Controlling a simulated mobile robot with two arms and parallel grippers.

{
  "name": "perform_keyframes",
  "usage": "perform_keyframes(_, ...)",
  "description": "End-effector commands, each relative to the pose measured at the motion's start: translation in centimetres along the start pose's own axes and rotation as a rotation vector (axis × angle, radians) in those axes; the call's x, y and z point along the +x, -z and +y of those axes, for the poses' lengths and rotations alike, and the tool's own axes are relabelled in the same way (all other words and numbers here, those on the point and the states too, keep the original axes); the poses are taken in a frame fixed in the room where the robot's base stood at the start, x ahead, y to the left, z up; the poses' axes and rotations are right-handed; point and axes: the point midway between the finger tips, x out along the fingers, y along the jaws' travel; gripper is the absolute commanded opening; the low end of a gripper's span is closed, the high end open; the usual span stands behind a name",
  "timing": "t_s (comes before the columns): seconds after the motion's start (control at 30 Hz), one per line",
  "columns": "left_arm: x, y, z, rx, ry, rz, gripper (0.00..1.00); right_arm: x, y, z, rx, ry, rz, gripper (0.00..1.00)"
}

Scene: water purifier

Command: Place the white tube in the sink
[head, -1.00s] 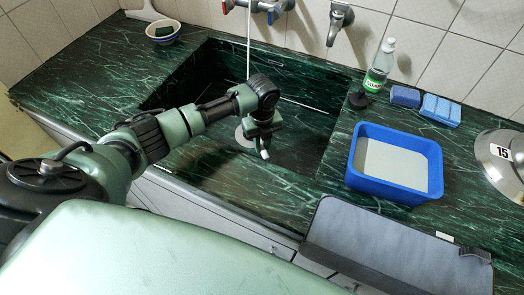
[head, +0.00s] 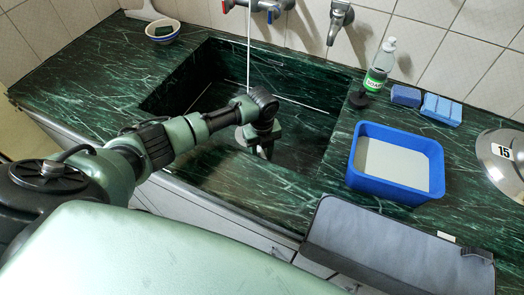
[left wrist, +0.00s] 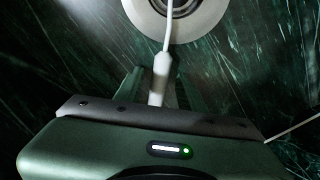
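The thin white tube (head: 248,45) hangs from the top edge of the head view down into the dark green sink (head: 215,75), where my arm hides its lower part. In the left wrist view the tube's thicker white end (left wrist: 161,68) lies between the fingers of my left gripper, with the tube running up across the round drain (left wrist: 178,12). My left gripper (head: 264,150) is down inside the sink, near the drain. Its two fingers look spread, one on each side of the tube end. My right gripper is not in view.
A blue tub (head: 362,192) stands on the counter right of the sink. Behind it are a bottle (head: 380,66) and blue sponges (head: 440,109). Taps (head: 338,18) are on the back wall. A bowl (head: 163,32) stands at the back left. A grey panel (head: 385,245) is in front.

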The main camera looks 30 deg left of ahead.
Motion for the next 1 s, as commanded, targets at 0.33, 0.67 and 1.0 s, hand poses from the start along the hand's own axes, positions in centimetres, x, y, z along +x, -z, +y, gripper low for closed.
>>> perform_keyframes(0.33,-3.3,-0.1,-0.1,0.002,0.004,-0.002,0.39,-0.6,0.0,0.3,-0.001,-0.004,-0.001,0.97)
perform_keyframes(0.67,-10.1,-0.1,-0.1,0.001,0.003,-0.002,0.39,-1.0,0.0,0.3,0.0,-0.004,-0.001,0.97)
perform_keyframes(1.0,-12.4,0.0,0.0,-0.001,0.0,0.0,0.39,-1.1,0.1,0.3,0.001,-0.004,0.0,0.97)
